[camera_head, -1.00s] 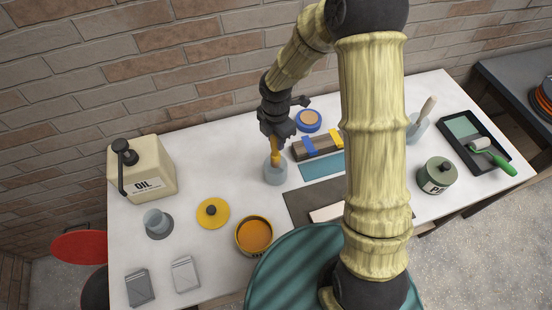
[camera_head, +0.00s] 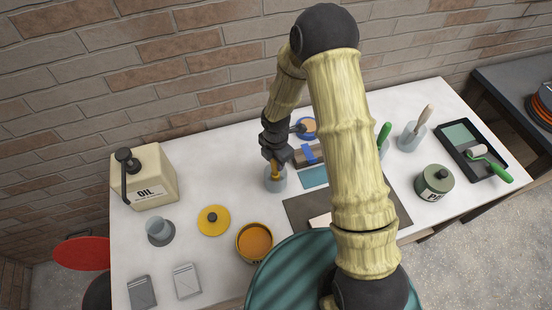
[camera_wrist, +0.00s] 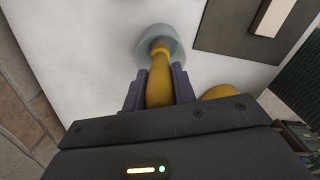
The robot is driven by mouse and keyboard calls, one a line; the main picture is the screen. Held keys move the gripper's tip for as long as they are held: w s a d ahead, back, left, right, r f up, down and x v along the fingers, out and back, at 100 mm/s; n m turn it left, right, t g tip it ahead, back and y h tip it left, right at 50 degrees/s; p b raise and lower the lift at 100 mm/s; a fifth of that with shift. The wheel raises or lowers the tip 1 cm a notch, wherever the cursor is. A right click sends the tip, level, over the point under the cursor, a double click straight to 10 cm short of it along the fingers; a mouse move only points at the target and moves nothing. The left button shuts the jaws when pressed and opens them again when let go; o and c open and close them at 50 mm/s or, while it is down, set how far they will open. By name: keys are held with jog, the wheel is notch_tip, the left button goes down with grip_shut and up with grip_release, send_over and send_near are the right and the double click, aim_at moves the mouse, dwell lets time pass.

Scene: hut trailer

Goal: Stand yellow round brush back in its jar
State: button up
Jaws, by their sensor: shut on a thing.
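The yellow round brush (camera_head: 275,172) is held upright in my gripper (camera_head: 276,161). Its lower part is inside the rim of a translucent grey-blue jar (camera_head: 275,184). In the wrist view, my gripper's two fingers (camera_wrist: 158,88) are shut on the yellow handle (camera_wrist: 160,77), and the handle runs down into the jar's mouth (camera_wrist: 152,35). The bristle end is hidden, so I cannot tell whether it touches the jar's bottom. The jar stands upright on the white table.
A yellow lid (camera_head: 213,221) and an open orange paint tin (camera_head: 254,242) stand in front. An oil can (camera_head: 146,180) is at left. A blue-and-grey block (camera_head: 308,154) lies right of the jar. Other jars with brushes (camera_head: 411,138) stand farther right, partly behind my arm.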

jog(key=shift+f, duration=0.1)
jog(key=o, duration=1)
jog(key=shift+r, duration=0.25)
notch_tip(320, 180, up, 12)
jog(key=b, duration=0.3)
jog(key=shift+f, duration=0.1)
